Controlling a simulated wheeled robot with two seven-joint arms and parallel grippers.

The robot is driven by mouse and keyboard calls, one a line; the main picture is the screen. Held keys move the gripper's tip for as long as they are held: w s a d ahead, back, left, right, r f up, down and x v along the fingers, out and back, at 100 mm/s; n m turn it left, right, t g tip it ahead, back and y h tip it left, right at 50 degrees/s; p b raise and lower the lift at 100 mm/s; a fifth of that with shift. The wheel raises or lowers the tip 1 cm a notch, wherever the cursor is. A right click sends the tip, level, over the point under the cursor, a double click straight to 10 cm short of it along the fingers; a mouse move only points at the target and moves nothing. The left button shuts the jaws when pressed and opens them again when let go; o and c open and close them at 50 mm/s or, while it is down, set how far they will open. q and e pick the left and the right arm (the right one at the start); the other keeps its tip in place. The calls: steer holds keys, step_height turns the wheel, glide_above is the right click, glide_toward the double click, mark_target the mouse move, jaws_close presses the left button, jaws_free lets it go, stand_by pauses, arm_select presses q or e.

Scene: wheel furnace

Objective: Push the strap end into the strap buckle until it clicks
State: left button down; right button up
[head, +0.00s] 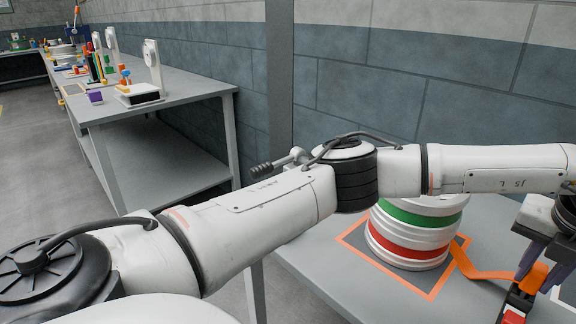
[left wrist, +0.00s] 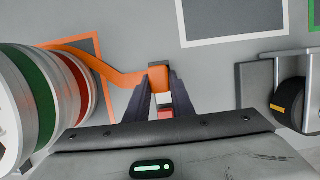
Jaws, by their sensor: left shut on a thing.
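The orange strap (head: 485,274) runs from beside the banded drum to my left gripper (head: 538,264) at the right edge of the head view. The gripper is shut on the strap end (head: 533,279), a wider orange block. In the left wrist view the strap end (left wrist: 158,79) sits between the fingertips. A red and black piece (head: 515,303), which looks like the strap buckle, is just below the strap end in the head view. A red part (left wrist: 165,113) shows between the fingers in the left wrist view. Whether strap end and buckle touch is unclear. My right gripper is out of view.
The white drum (head: 412,242) with green and red bands stands inside an orange outline on the grey table (head: 325,260). A black roller in a grey bracket (left wrist: 290,98) is at the right of the wrist view. Another bench (head: 190,92) with parts stands behind.

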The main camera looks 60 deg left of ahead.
arm_select(q)
steer(key=shift+f+b, duration=0.3)
steer(key=shift+f, duration=0.2)
steer(key=c, duration=1.5)
jaws_free()
steer(key=shift+o, duration=0.2)
steer(key=shift+c, duration=1.4)
